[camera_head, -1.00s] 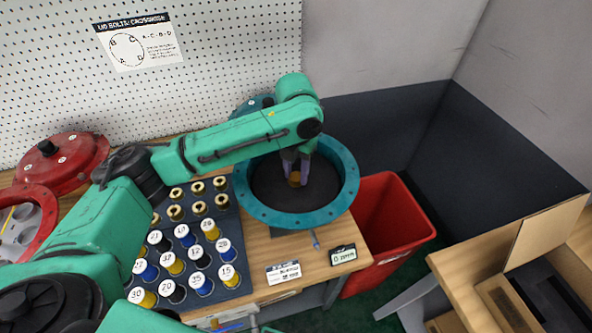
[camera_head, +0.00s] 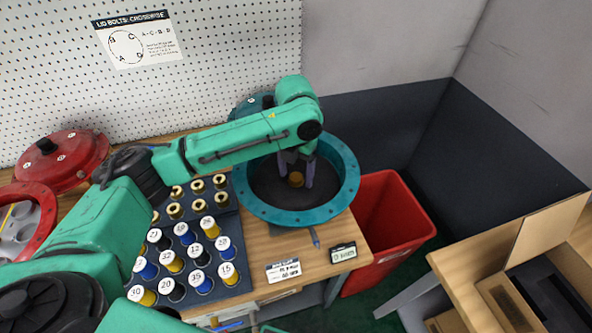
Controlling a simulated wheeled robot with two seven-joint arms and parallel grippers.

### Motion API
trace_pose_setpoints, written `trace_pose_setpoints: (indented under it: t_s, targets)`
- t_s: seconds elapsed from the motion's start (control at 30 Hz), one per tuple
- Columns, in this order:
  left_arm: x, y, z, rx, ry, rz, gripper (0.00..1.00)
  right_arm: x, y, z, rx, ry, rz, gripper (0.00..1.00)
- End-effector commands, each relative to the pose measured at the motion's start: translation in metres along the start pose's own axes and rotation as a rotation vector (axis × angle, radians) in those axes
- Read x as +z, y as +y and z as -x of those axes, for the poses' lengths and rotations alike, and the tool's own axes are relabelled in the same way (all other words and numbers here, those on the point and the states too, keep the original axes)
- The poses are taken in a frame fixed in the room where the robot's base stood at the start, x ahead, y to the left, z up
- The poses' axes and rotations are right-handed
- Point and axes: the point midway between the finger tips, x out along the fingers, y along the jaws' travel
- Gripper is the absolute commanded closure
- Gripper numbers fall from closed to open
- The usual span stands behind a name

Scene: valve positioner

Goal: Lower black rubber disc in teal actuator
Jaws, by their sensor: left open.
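The teal actuator (camera_head: 344,201) is a round open housing with a bolt-hole flange, near the right end of the wooden bench. The black rubber disc (camera_head: 268,190) lies inside it, below the flange rim. A small brass-coloured hub (camera_head: 296,179) shows at the disc's middle. My left gripper (camera_head: 297,184) reaches down into the housing from above, its fingers open on either side of the hub. I cannot tell whether the fingers touch it. My left arm hides the far rim of the housing. My right gripper is not in view.
A dark tray (camera_head: 229,277) of numbered, coloured spools and brass parts stands left of the actuator. A red housing and red lid (camera_head: 68,160) are at far left. A red bin (camera_head: 391,222) stands right of the bench. A small display (camera_head: 343,253) is at the front.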

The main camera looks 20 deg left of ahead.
Motion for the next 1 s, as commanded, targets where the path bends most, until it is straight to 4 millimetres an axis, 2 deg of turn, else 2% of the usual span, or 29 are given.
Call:
trace_pose_setpoints:
  t_s: [0.17,0.27,0.47,0.53,0.7,0.8,1.0]
  targets:
    - [0.001,0.0,0.011,-0.001,-0.002,0.0,0.25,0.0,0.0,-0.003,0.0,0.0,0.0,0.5]
    - [0.001,0.0,0.028,-0.001,-0.005,-0.001,0.25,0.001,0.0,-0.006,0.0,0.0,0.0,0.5]
    - [0.001,-0.001,0.081,-0.001,-0.007,-0.001,0.25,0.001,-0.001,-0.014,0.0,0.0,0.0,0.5]
    - [0.001,0.0,0.105,0.002,-0.007,0.001,0.25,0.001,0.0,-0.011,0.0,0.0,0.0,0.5]
    - [0.001,0.001,0.139,0.003,-0.004,0.001,0.25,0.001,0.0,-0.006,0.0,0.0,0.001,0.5]
    - [0.0,0.0,0.146,0.001,-0.002,0.0,0.25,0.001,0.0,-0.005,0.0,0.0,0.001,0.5]
    - [0.0,0.0,0.146,0.0,0.0,0.0,0.25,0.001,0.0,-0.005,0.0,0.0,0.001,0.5]
